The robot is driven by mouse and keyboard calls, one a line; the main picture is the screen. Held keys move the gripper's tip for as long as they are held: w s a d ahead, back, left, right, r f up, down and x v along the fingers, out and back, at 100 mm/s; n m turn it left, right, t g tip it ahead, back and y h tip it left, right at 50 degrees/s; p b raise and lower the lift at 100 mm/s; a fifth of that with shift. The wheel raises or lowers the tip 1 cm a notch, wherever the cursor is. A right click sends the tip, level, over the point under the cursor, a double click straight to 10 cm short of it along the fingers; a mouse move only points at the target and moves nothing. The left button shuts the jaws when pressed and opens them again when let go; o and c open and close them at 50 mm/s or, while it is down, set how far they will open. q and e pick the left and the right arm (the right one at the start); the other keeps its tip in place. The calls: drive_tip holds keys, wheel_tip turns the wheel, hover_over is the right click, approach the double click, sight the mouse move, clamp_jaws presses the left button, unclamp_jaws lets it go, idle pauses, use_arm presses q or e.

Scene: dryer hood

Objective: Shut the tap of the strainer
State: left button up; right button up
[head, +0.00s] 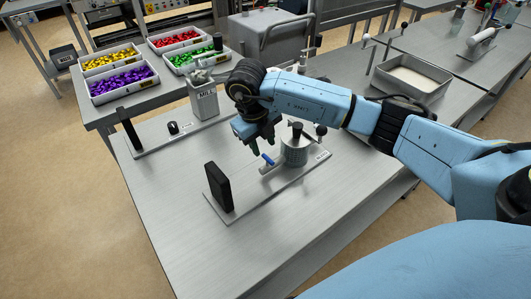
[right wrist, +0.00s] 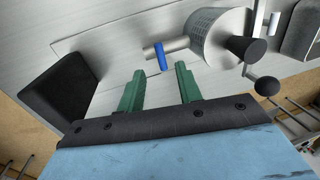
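The strainer is a grey mesh-sided cylinder (head: 295,151) with a black knob on top; it also shows in the right wrist view (right wrist: 213,38). Its tap is a short pipe with a blue handle (head: 267,159). In the right wrist view the blue handle (right wrist: 161,56) lies across the pipe. My right gripper (head: 259,142) is open and empty, just above and beside the tap. In the right wrist view its green fingers (right wrist: 159,68) are spread, with the handle just beyond the gap between their tips. No contact shows. My left gripper is not in view.
The strainer stands on a flat plate with a black upright block (head: 218,187) at its near-left end. A crank with a black ball (right wrist: 267,86) is by the strainer. A metal can (head: 204,100) and bins of coloured pieces (head: 122,90) stand behind. The table front is clear.

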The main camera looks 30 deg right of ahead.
wheel_tip(320, 180, up, 7)
drive_tip(key=a, duration=0.1)
drive_tip(key=shift+a+r+b, duration=0.15)
drive_tip(key=shift+a+b, duration=0.05)
drive_tip(key=shift+b, duration=0.1)
drive_tip(key=shift+s, duration=0.1)
